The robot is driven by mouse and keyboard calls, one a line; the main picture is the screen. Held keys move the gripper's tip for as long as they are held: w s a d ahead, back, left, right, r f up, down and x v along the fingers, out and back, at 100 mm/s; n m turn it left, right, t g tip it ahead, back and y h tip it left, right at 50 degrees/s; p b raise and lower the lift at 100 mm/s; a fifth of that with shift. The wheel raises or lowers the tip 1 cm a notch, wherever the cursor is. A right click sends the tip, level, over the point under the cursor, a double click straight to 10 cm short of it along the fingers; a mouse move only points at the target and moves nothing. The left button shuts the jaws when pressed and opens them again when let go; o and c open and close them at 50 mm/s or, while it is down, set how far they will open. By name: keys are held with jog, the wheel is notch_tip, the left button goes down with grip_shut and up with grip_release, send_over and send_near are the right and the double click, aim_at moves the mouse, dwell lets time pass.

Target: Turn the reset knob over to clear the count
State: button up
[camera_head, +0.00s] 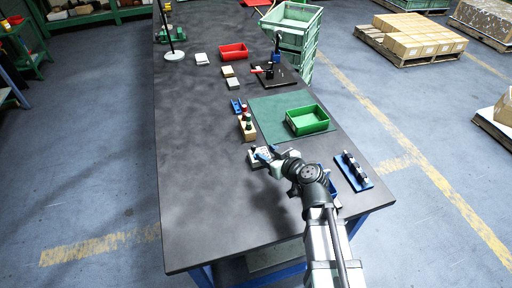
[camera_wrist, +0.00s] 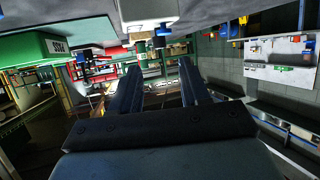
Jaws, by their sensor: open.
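A small white device (camera_head: 256,163), which looks like the counter, sits on the dark bench in the head view, partly hidden by my gripper. In the wrist view its pale body (camera_wrist: 148,10) is at the top edge, cut off by the frame. A short blue knob (camera_wrist: 160,36) sticks out from it, apparently the reset knob, with a dark part beside it. My gripper (camera_wrist: 160,85) is open, its two dark fingers apart with nothing between them. The knob appears beyond the fingertips; contact cannot be told. In the head view my gripper (camera_head: 267,151) is close beside the device.
A wooden block with knobs (camera_head: 247,128) stands just behind the device. A green tray (camera_head: 307,120) lies on a green mat (camera_head: 270,112) behind my arm. The bench's front left (camera_head: 205,200) is clear.

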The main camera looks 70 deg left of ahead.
aim_at(254, 146)
jog(key=x, duration=0.7)
jog(key=shift+s+a+f, duration=0.15)
jog(key=shift+a, duration=0.15)
grip_shut()
